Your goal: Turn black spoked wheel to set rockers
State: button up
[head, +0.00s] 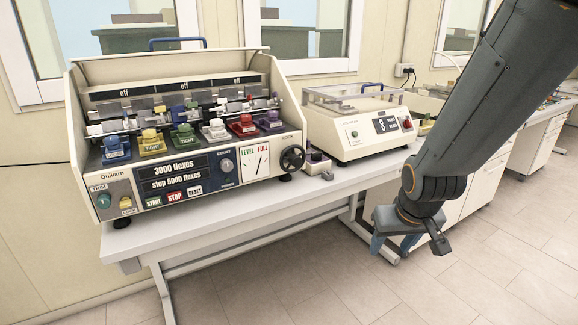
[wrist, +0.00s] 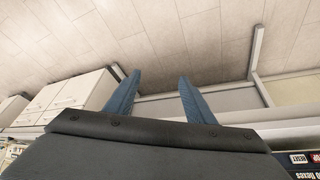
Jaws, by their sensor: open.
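The black spoked wheel (head: 292,159) is on the right end of the front of the cream flexing machine (head: 190,130), beside the LEVEL/FULL dial (head: 255,163). The rockers are in the machine's upper bay, behind the row of coloured clamps (head: 183,136); their exact setting is too small to tell. My gripper (head: 388,250) hangs to the right of the wheel, in front of the bench and well apart from it. In the wrist view its two blue fingers (wrist: 156,95) are spread with nothing between them. The wheel is not seen in the wrist view.
A second cream machine (head: 355,120) with a clear lid and a display reading 8 stands right of the first. A small block with a dark knob (head: 318,160) sits between them. The tiled floor (head: 300,285) in front is clear.

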jog(key=w+a+n+t+y+b, duration=0.1)
jog(key=w+a+n+t, duration=0.15)
jog(key=w, duration=0.65)
jog(key=w+a+n+t+y+b, duration=0.1)
jog(key=w+a+t, duration=0.25)
jog(key=w, duration=0.45)
jog(key=n+t+y+b, duration=0.2)
jog(key=n+t+y, duration=0.25)
jog(key=y, duration=0.35)
send_near(298, 163)
jog(key=w, duration=0.1)
jog(key=p+x, duration=0.1)
jog(key=x, duration=0.3)
jog(key=p+x, duration=0.1)
jog(key=x, duration=0.3)
jog(key=shift+s+a+r, duration=0.1)
jog(key=shift+s+a, duration=0.05)
jog(key=shift+a, duration=0.2)
jog(key=c, duration=1.1)
